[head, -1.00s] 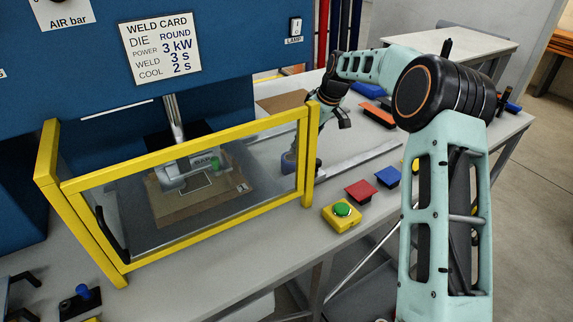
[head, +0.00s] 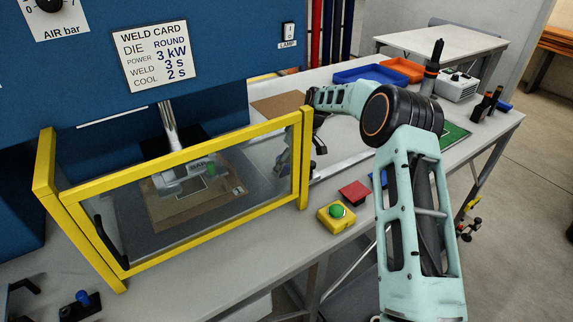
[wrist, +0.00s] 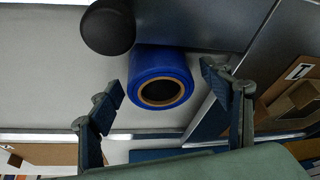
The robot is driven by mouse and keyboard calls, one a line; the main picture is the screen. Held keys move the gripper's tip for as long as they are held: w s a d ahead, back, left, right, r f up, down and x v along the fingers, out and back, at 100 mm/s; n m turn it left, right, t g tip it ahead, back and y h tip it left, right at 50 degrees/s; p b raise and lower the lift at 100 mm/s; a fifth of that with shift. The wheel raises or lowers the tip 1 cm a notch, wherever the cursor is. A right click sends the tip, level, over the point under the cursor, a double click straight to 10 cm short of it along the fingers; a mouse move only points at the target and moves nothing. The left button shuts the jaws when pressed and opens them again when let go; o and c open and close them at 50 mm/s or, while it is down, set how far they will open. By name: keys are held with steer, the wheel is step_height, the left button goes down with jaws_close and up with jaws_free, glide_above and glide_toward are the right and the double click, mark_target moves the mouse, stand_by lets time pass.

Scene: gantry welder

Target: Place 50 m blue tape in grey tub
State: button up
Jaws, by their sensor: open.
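A blue tape roll (wrist: 160,78) with a brown core ring lies in the middle of the wrist view, its open core facing the camera. My gripper (wrist: 163,88) is open, with one finger on either side of the roll and gaps between. In the head view my gripper is low behind the right post of the yellow guard, partly seen through its window. The roll cannot be made out there now. No length marking is legible on the roll.
The yellow-framed guard (head: 305,160) stands close to my gripper. A green button on a yellow box (head: 337,214) and a red block (head: 354,193) sit at the front edge. A blue tray (head: 370,74), an orange tray (head: 402,68) and a light-grey box (head: 458,87) are farther back.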

steer(key=shift+f, duration=0.2)
steer(key=shift+c, duration=0.7)
steer(key=c, duration=1.3)
